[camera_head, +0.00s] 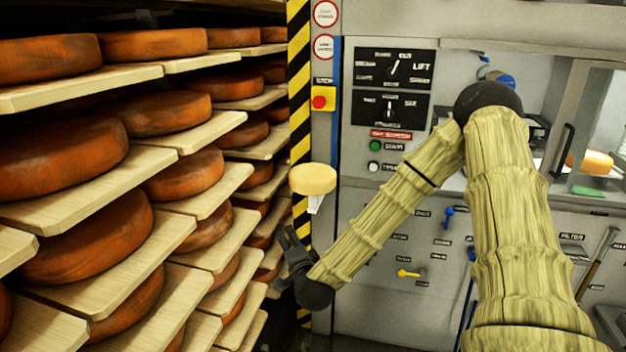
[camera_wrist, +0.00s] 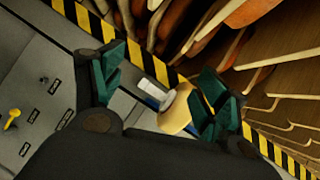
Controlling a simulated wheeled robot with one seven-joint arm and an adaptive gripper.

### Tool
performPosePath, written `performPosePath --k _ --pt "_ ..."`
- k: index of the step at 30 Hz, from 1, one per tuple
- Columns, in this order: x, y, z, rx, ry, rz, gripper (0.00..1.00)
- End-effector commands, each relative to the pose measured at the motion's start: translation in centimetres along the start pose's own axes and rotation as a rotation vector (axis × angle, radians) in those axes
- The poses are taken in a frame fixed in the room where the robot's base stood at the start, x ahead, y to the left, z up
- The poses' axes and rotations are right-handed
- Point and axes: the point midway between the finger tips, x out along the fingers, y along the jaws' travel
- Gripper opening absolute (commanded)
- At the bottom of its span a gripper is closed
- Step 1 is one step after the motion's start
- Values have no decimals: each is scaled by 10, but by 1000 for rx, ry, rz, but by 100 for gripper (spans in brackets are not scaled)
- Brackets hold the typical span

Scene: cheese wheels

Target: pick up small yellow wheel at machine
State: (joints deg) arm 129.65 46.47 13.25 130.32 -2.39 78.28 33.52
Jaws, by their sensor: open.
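The small yellow wheel (camera_head: 313,179) sits on a small white holder (camera_head: 315,204) in front of the striped machine post. My gripper (camera_head: 291,256) is below it and slightly left in the head view, with its fingers small and dark. In the wrist view my gripper (camera_wrist: 160,88) is open, green fingers wide apart, with nothing held. The yellow wheel (camera_wrist: 174,115) shows beyond the fingers, closer to the right one, which covers part of it. The white holder (camera_wrist: 156,88) shows beside it. I see no contact.
Racks of large orange-brown wheels on wooden boards (camera_head: 165,250) fill the left, close to my gripper. A yellow-black striped post (camera_head: 300,90) stands between racks and machine panel (camera_head: 365,215). Another yellow piece (camera_head: 597,161) lies at far right. A yellow handle (camera_head: 408,273) is on the panel.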

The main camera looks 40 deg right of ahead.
Motion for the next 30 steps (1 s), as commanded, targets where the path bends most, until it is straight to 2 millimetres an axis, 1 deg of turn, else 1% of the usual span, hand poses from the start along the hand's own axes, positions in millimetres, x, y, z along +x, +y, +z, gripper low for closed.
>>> performPosePath --k 1,3,6,9,14,24,30 --pt "5 -18 -19 60 46 -35 74" --pt "9 -38 -42 134 101 -79 74" --pt "12 -58 -68 217 163 -129 74" --pt "12 -71 -86 272 202 -162 74" --pt "17 -80 -98 306 227 -184 74" --pt "58 -87 -108 305 227 -184 74" --pt "69 -89 -110 305 225 -183 74"
